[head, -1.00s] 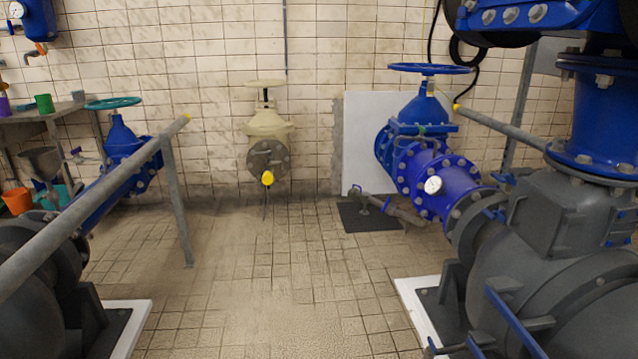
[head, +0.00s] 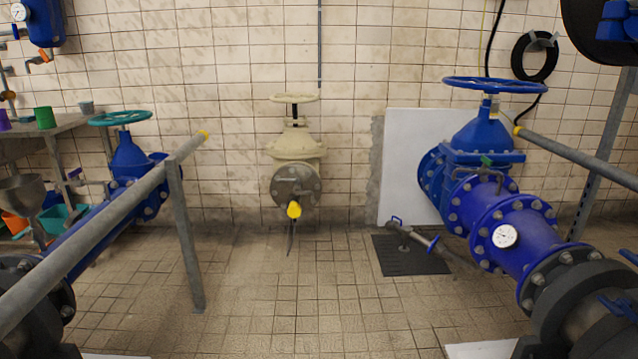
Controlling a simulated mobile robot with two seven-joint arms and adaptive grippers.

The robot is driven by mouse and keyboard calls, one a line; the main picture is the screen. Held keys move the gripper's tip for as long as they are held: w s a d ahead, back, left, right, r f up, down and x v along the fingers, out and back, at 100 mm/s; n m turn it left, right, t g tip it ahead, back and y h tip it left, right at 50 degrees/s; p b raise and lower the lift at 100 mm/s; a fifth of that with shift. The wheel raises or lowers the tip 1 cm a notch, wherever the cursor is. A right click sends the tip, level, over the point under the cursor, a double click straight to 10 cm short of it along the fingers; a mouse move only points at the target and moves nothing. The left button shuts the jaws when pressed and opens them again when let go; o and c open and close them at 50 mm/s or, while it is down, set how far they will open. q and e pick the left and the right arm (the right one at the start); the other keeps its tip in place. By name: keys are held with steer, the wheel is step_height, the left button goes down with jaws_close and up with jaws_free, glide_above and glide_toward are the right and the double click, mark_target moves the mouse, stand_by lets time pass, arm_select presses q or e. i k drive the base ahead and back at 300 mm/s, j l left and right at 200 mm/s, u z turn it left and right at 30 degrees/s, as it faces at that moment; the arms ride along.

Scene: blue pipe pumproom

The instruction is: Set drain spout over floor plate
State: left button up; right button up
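The drain spout (head: 420,238) is a short grey pipe with a small blue lever at its left end. It is low beside the big blue pipe (head: 535,240), at the right of the head view. A dark square floor plate (head: 412,264) lies on the tiles below it, and in the picture the spout overlaps the plate's upper part. I cannot tell the spout's height above the plate or how it joins the blue pipe. Neither of my grippers is in view.
A blue handwheel valve (head: 485,140) and a gauge (head: 505,236) are on the right pipe. A grey railing (head: 90,235) crosses the left, before a bench with cups. A cream valve (head: 294,147) is at the wall. The middle tiled floor (head: 290,310) is clear.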

mark_target(405, 230)
steer(key=i, duration=1.75)
